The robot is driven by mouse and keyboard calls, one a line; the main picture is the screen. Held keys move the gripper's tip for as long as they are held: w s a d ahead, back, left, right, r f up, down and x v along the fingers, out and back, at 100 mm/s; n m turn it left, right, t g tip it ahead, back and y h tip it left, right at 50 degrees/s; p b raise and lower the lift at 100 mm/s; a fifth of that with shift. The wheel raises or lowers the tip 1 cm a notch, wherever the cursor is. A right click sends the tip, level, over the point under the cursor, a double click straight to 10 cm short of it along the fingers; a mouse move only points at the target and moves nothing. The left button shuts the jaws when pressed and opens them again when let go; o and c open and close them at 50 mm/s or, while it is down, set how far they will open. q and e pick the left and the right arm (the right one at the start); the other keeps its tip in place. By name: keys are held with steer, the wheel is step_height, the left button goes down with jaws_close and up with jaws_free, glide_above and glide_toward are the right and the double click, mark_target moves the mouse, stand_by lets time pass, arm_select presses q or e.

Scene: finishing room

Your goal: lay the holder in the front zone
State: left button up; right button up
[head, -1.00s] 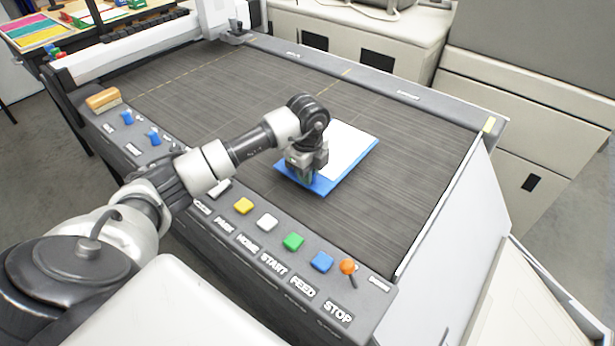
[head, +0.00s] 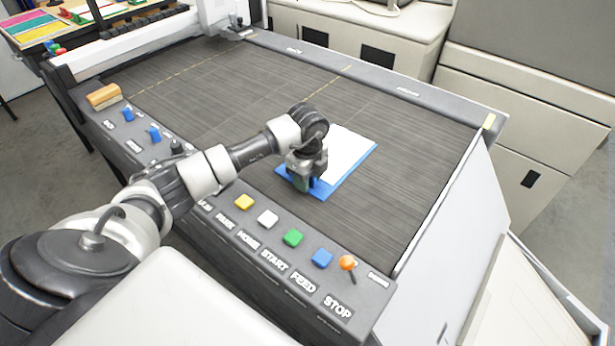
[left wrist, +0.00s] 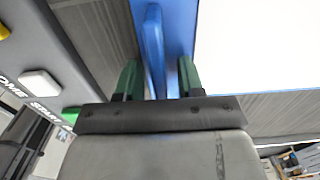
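The holder (head: 333,189) is a blue board with a white sheet on it. It lies on the dark ribbed bed (head: 405,170), behind the control panel. A raised blue ridge (left wrist: 154,50) stands up along the holder in the left wrist view. My left gripper (head: 301,184) is over the holder's near left side. Its green fingers (left wrist: 158,80) are open, one on each side of the ridge, with a visible gap on the right side. My right gripper is not in view. The gripper hides part of the holder's near edge.
A control panel with coloured buttons (head: 293,238) and an orange-knobbed lever (head: 347,263) runs along the bed's front. A wooden-topped block (head: 103,97) sits at its left end. Dashed yellow lines (head: 330,85) cross the bed. The bed right of the holder is clear.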

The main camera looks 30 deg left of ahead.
arm_select(q)
step_height(320, 180, up, 12)
steer(key=b, duration=0.2)
steer(key=shift+r+b, duration=0.15)
steer(key=shift+b, duration=0.15)
